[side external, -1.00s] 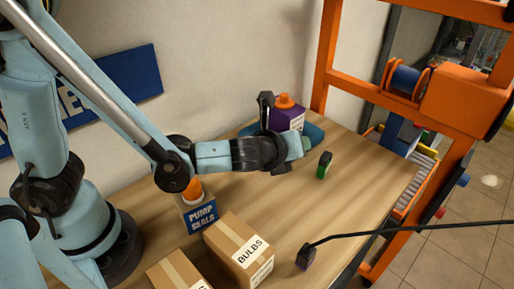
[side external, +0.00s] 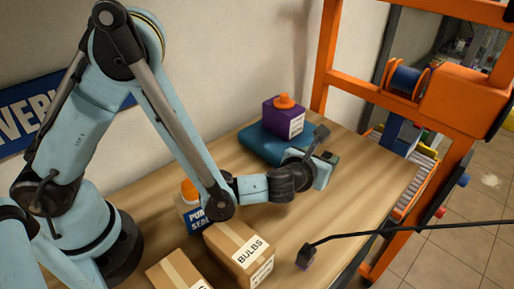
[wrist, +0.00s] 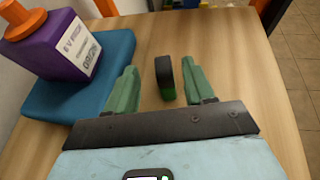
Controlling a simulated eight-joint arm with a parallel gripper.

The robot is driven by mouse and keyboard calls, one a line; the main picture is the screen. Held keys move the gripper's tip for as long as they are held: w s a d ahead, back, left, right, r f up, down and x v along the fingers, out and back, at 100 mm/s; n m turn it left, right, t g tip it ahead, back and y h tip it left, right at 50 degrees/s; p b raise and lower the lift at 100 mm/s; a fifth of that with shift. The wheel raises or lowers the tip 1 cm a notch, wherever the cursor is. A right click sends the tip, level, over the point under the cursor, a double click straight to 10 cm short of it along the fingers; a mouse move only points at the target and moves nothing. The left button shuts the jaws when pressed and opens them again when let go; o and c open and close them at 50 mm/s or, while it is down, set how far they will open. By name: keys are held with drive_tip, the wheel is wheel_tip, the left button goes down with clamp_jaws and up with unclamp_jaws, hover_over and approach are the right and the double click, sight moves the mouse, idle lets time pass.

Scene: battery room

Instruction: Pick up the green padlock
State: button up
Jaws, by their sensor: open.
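The green padlock (wrist: 165,78) stands upright on the wooden table in the wrist view, with a black upper part and a green lower part. My gripper (wrist: 159,68) is open, with one green finger on each side of the padlock. The padlock is closer to the right finger; a wider gap shows on the left. In the side view my gripper (side external: 325,172) is low over the table and hides most or all of the padlock.
A blue pad (wrist: 98,76) bearing a purple bottle with an orange cap (wrist: 66,45) lies close to the left finger. Cardboard boxes (side external: 240,247) and a pump sealer bottle (side external: 191,212) stand nearer. A dark rod (side external: 400,230) crosses the front; an orange frame (side external: 325,60) stands behind.

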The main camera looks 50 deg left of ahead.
sight(327, 155)
drive_tip(key=x, duration=0.5)
drive_tip(key=shift+d, duration=0.2)
clamp_jaws()
